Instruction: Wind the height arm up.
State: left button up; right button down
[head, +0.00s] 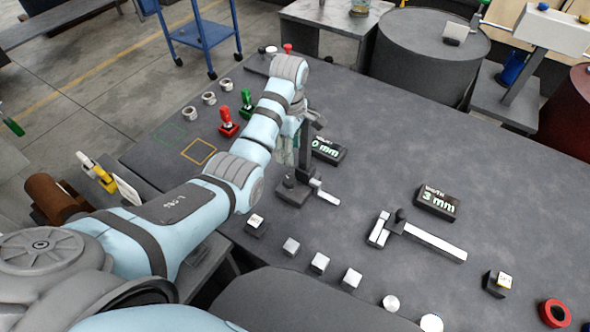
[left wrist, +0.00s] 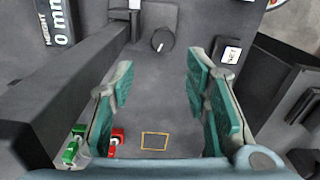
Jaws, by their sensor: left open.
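The height gauge has a dark base (head: 292,194) with a pale bar beside it and a dark post (head: 306,140) rising from it. Its display (head: 327,150) reads 0 mm and shows as "HEIGHT" in the left wrist view (left wrist: 56,22). The post fills the left of that view as a long dark beam (left wrist: 75,85). A round dark knob (left wrist: 163,40) with a pale mark sits ahead of the fingers. My left gripper (head: 289,152) hangs near the post, partly hidden by my arm. Its teal fingers (left wrist: 158,95) are open, with nothing between them. My right gripper is out of view.
The width gauge (head: 425,240) and its 3 mm display (head: 437,202) stand to the right. A SET block (head: 256,224) and several small cubes line the near edge. Red (head: 228,122) and green (head: 247,102) upright pieces stand left of my arm.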

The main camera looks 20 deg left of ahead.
pick_arm(q)
send_over(290, 180)
jog(key=f, duration=0.3)
jog(key=f+b, duration=0.1)
jog(key=shift+s+f, duration=0.25)
jog(key=shift+s, duration=0.05)
jog(key=f, duration=0.2)
jog(key=f+b, duration=0.1)
jog(key=f, duration=0.2)
jog(key=w+f+b, duration=0.1)
jog(key=f, duration=0.2)
jog(key=shift+f, duration=0.2)
jog(key=shift+s+r, duration=0.15)
jog(key=shift+s, duration=0.05)
jog(key=shift+c, duration=0.6)
jog(key=c, duration=0.8)
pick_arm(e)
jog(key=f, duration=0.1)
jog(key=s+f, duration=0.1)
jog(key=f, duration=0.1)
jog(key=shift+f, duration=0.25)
pick_arm(q)
jog(key=shift+m, duration=0.3)
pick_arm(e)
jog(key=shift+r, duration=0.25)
